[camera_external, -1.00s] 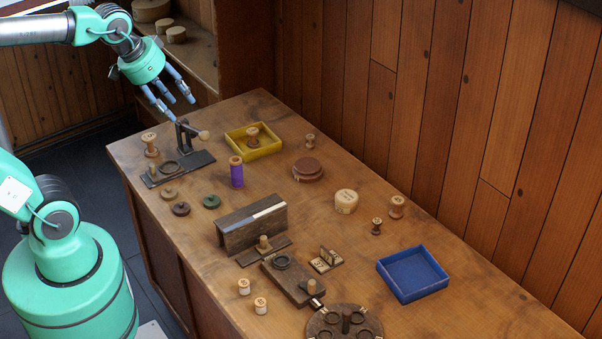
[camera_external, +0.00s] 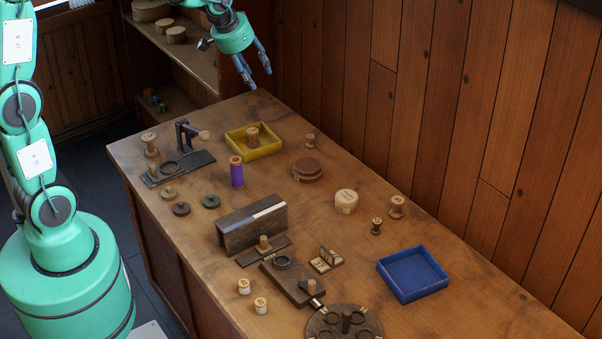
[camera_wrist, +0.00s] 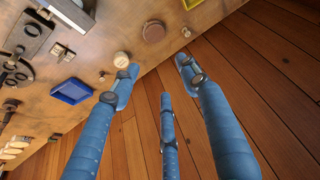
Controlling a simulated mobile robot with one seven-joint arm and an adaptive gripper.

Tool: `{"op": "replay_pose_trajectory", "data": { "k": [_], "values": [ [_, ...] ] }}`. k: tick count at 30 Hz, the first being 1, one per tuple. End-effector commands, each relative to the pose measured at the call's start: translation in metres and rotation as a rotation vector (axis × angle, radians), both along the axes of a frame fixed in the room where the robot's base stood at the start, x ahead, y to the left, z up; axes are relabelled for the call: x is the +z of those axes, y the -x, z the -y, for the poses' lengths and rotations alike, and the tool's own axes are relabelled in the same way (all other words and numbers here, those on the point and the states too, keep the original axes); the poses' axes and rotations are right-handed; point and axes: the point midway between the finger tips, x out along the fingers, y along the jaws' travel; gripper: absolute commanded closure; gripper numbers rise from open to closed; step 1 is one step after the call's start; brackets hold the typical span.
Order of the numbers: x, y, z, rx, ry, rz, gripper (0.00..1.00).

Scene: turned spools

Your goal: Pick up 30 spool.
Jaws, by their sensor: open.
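Several wooden spools stand on the table; their end marks are too small to read, so I cannot tell which is 30. A purple-wound spool (camera_external: 237,172) is mid-table.
The blue tray (camera_external: 413,273) is empty at right. A pale round box (camera_external: 346,201) and brown discs (camera_external: 307,169) lie mid-table. A wooden block (camera_external: 252,226), a stand with an upright post (camera_external: 184,139) and a round holder (camera_external: 344,325) are obstacles. The wood wall (camera_external: 430,110) borders the table.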

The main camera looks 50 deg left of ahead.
Motion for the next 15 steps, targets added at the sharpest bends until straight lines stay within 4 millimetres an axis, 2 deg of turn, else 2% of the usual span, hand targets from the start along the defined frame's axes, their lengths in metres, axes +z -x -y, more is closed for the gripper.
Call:
{"op": "replay_pose_trajectory", "data": {
  "k": [3,8,15],
  "values": [
    [-0.017,-0.030,-0.010,0.010,0.000,-0.009,0.55],
    [-0.042,-0.068,-0.024,0.024,0.002,-0.015,0.55],
    [-0.089,-0.120,-0.046,0.045,0.003,-0.025,0.55]
  ]
}}
